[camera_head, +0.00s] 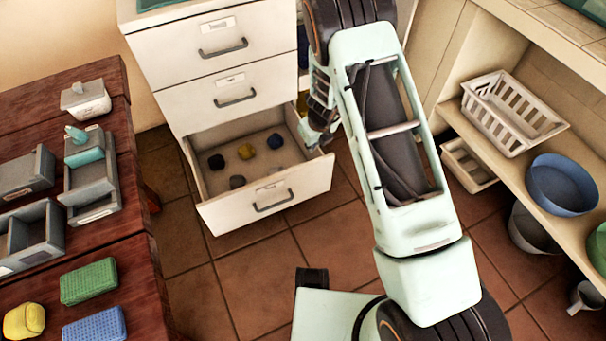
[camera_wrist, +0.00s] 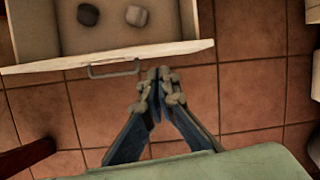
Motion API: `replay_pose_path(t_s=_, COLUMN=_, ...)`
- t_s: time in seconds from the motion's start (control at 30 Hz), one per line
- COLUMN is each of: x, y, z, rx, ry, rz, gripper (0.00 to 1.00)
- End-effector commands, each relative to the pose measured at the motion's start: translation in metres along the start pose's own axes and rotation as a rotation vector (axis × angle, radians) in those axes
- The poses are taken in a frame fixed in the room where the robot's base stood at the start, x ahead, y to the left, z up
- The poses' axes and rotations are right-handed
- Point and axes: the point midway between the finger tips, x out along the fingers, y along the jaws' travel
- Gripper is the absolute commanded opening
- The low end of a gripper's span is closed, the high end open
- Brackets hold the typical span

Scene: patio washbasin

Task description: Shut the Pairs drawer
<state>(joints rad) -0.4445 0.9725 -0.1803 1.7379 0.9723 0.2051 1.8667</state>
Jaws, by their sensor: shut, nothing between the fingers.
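The bottom drawer (camera_head: 265,197) of the white cabinet stands pulled out. Its label is too small to read, so I cannot tell if it says Pairs.
Two drawers above, the top (camera_head: 222,45) and middle (camera_head: 235,95), are closed. A wooden table (camera_head: 140,262) with grey boxes and sponges stands at left. A shelf (camera_head: 500,140) with a white basket (camera_head: 512,112) and blue basin (camera_head: 562,184) is at right. Tiled floor before the drawer is clear.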

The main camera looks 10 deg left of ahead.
Motion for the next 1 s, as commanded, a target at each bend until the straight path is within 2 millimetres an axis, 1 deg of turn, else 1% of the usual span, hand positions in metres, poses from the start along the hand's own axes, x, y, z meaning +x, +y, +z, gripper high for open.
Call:
replay_pose_path(t_s=0.03, x=0.022, y=0.01, z=-0.016, rx=0.05, ry=0.025, rz=0.016, gripper=0.0)
replay_pose_path(t_s=0.1, x=0.038, y=0.021, z=-0.03, rx=0.106, ry=0.047, rz=0.03, gripper=0.0)
replay_pose_path(t_s=0.2, x=0.049, y=0.029, z=-0.04, rx=0.151, ry=0.064, rz=0.04, gripper=0.0)
replay_pose_path(t_s=0.27, x=0.054, y=0.031, z=-0.043, rx=0.162, ry=0.069, rz=0.043, gripper=0.0)
replay_pose_path(t_s=0.37, x=0.063, y=0.032, z=-0.045, rx=0.164, ry=0.07, rz=0.044, gripper=0.0)
replay_pose_path(t_s=0.47, x=0.08, y=0.033, z=-0.046, rx=0.163, ry=0.071, rz=0.044, gripper=0.0)
replay_pose_path(t_s=0.8, x=0.154, y=0.036, z=-0.051, rx=0.161, ry=0.07, rz=0.043, gripper=0.0)
replay_pose_path(t_s=0.83, x=0.158, y=0.036, z=-0.049, rx=0.159, ry=0.069, rz=0.043, gripper=0.0)
replay_pose_path(t_s=0.9, x=0.157, y=0.035, z=-0.035, rx=0.155, ry=0.065, rz=0.042, gripper=0.0)
replay_pose_path(t_s=1.0, x=0.16, y=0.032, z=-0.025, rx=0.156, ry=0.067, rz=0.041, gripper=0.0)
